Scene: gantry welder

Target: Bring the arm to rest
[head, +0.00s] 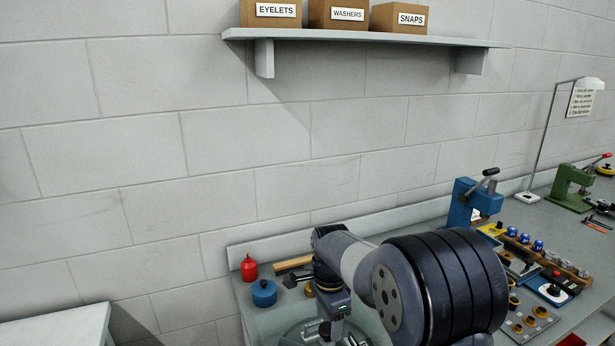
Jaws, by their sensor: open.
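My arm rises from the bottom edge over the near part of the workbench (262,322), with its dark ribbed link and pale grey link in front. The wrist bends down at the left end of the arm. My gripper (334,335) hangs below it at the bottom of the picture, low over the bench top. It is open, and I see nothing held in it. Its fingertips are partly cut off by the lower edge.
A red bottle (249,269), a blue pot (264,293) and a wooden handle (293,263) lie left of my wrist. A blue press (471,202), a green press (571,188) and a tool rack (539,252) stand right. A shelf (360,36) with labelled boxes hangs above.

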